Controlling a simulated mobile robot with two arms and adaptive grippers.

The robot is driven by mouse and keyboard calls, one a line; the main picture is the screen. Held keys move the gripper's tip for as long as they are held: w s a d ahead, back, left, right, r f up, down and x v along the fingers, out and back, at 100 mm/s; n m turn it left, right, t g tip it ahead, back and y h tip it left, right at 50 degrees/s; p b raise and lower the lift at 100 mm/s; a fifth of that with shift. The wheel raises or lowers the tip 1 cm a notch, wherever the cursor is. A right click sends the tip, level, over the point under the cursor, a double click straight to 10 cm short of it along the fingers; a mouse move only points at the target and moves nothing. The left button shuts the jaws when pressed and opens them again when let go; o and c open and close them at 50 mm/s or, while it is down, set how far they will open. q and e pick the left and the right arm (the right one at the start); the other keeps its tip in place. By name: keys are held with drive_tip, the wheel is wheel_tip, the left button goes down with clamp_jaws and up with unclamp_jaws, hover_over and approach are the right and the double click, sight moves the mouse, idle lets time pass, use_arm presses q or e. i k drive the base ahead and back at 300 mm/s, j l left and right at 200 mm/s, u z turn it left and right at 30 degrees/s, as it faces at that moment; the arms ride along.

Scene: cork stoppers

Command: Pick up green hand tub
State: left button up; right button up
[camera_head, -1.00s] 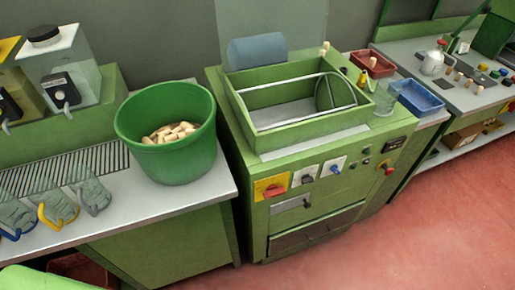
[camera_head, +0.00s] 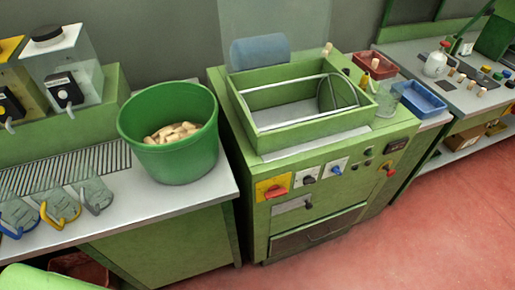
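The green hand tub (camera_head: 176,163) is a round, open green bucket. It stands upright on the left worktop (camera_head: 112,220), close to its right end. Several pale cork stoppers (camera_head: 172,133) lie inside it. Its whole near side and rim show, and nothing covers it. Neither of my grippers is in view, and nothing is seen touching the tub.
A green machine (camera_head: 310,170) with an open rectangular trough stands right of the tub. Several clear jugs (camera_head: 95,192) stand left of it on the worktop. Clear-fronted dispensers (camera_head: 65,65) stand behind. A blue tray (camera_head: 418,98) lies farther right. Red floor is free at lower right.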

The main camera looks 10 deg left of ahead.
sight(172, 128)
drive_tip(key=i+l+u, duration=0.15)
drive_tip(key=l+u, duration=0.25)
drive_tip(key=i+l+u, duration=0.1)
drive_tip(key=l+u, duration=0.65)
drive_tip(key=l, duration=0.1)
